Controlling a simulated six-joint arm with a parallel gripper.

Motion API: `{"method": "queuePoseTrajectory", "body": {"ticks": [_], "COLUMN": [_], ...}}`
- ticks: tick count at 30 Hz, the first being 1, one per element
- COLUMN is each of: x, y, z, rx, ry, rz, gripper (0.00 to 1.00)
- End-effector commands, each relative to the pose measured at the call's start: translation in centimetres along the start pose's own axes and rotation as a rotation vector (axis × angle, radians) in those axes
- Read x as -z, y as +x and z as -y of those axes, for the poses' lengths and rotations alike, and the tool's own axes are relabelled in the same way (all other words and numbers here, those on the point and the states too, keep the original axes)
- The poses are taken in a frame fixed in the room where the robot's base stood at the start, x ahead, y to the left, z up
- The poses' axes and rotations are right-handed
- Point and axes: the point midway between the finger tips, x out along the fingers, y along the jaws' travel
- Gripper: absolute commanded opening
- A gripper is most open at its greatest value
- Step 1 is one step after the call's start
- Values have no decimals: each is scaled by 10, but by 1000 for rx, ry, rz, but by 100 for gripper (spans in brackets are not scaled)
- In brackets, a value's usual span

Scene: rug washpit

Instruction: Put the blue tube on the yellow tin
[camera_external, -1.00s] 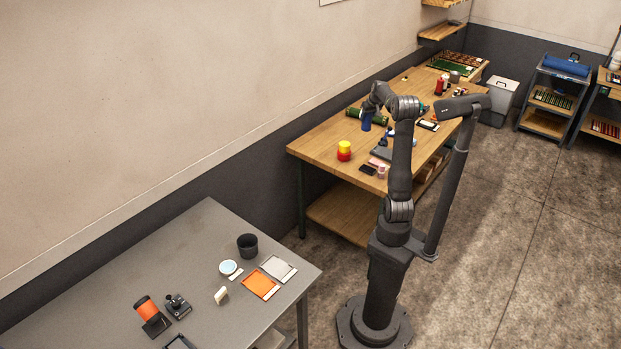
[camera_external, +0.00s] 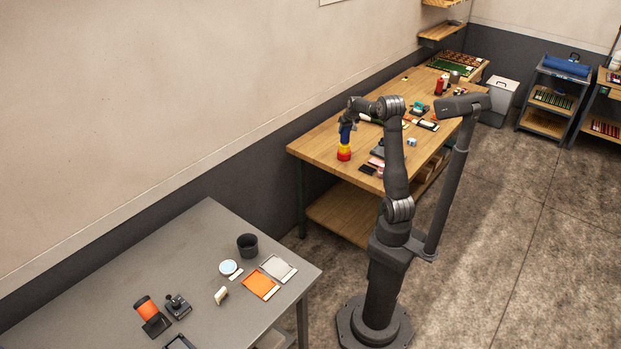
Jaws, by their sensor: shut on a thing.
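The blue tube (camera_external: 345,138) is upright in my gripper (camera_external: 346,126), which is shut on its upper part. The tube is directly above the yellow tin (camera_external: 344,149), and its lower end appears at the tin's top. I cannot tell whether they touch. The yellow tin sits on a red tin (camera_external: 344,156) near the left front part of the wooden table (camera_external: 318,148).
Dark and pink items (camera_external: 369,169) lie to the right of the tins. The table's left end is clear. A grey table (camera_external: 205,260) is in the foreground.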

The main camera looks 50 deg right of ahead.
Motion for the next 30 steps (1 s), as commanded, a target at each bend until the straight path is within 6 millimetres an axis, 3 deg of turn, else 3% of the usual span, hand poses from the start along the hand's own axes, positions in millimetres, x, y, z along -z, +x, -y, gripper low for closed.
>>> {"method": "queuePoseTrajectory", "body": {"ticks": [3,13,14,17,26,30], "x": [-4,-5,-5,-5,-5,-3], "y": [9,12,13,12,11,-1], "z": [0,0,0,0,0,0], "rx": [0,0,0,0,0,0], "ry": [0,0,0,0,0,0], "rz": [-2,-3,-1,-2,-2,-3], "gripper": [0,0,51,70,70,70]}}
